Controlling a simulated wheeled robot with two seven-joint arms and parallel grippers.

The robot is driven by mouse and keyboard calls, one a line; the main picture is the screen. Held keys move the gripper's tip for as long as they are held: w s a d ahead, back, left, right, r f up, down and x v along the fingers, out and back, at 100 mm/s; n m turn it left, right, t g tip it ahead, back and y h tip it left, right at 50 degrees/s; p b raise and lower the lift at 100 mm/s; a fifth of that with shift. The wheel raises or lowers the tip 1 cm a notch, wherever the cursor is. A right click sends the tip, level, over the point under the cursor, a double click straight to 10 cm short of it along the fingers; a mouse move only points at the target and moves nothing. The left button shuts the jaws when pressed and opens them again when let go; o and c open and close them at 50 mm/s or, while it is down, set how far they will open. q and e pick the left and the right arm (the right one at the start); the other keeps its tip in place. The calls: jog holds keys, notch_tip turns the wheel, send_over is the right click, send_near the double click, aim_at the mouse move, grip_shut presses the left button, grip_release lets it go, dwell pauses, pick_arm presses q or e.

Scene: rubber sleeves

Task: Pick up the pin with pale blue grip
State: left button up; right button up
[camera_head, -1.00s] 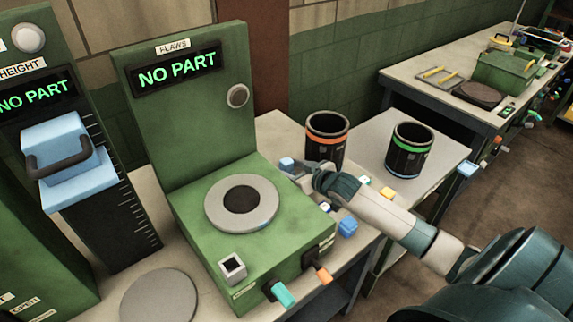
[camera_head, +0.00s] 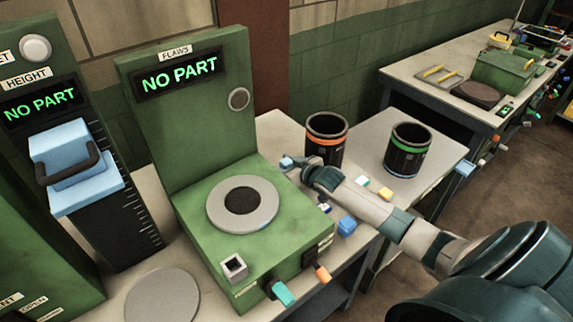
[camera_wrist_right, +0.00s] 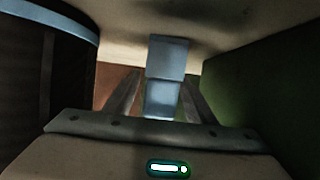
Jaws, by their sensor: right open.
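The pin with the pale blue grip (camera_head: 286,163) is at the far right edge of the green FLAWS station, right at the tip of my right gripper (camera_head: 299,164). In the right wrist view the pale blue grip (camera_wrist_right: 166,75) stands between the two fingers of the right gripper (camera_wrist_right: 158,95), which are apart with a gap on each side. I cannot tell whether either finger touches it. The pin's shaft is hidden. My left gripper is not in view.
The black bin with an orange band (camera_head: 327,140) stands just behind the right gripper. A green-banded bin (camera_head: 408,150) is further right. The green FLAWS station (camera_head: 255,260) with a grey ring (camera_head: 215,205) is to the left. Small coloured blocks (camera_head: 347,225) lie under the right arm.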

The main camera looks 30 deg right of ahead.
jog(key=shift+w+f, duration=0.1)
jog(key=shift+w, duration=0.15)
jog(key=shift+c, duration=0.6)
jog(key=c, duration=1)
jog(key=shift+c, duration=0.2)
notch_tip(320, 180, up, 18)
jog(key=b, duration=0.5)
